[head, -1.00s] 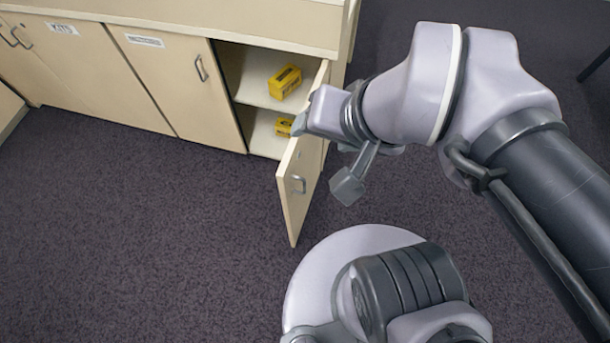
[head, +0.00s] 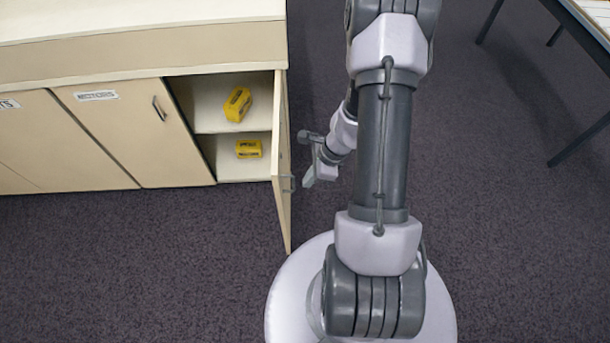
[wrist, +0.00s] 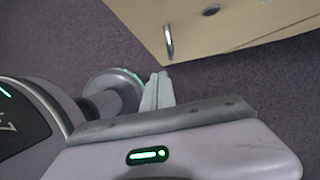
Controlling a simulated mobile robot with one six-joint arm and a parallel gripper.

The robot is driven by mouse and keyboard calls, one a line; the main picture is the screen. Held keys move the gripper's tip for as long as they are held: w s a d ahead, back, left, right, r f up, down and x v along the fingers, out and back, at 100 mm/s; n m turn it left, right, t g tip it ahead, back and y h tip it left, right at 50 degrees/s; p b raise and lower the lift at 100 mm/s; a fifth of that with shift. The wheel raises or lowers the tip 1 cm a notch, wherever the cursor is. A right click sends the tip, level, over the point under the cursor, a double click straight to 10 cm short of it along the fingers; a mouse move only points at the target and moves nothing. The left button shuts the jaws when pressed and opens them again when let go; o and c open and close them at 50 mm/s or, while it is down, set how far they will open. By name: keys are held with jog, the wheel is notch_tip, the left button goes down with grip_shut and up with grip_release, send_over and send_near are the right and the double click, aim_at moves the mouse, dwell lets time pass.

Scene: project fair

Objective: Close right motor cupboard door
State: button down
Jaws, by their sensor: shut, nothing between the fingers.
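The right motor cupboard door (head: 281,165) stands wide open, swung out from the cupboard front and seen nearly edge-on in the head view. Its metal handle (head: 287,183) is on the face toward the right. My gripper (head: 309,179) is just right of the door, close to the handle and apart from it. In the wrist view a cream panel, apparently the door (wrist: 225,32), is ahead with a metal handle (wrist: 168,42) near its edge. My gripper's fingers (wrist: 158,91) are shut and empty below that edge, with a gap visible.
The open cupboard holds a yellow box on the upper shelf (head: 237,104) and another on the lower shelf (head: 249,149). The left motor door (head: 130,130) is closed. Carpet is clear in front of the cupboards. A dark-legged table (head: 575,25) stands at the far right.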

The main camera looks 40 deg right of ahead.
jog(key=w+a+f+b, duration=0.2)
jog(key=w+a+f, duration=0.1)
jog(key=a+f, duration=0.1)
jog(key=shift+w+a+f+b, duration=0.2)
jog(key=shift+a+b, duration=0.15)
jog(key=shift+a, duration=0.1)
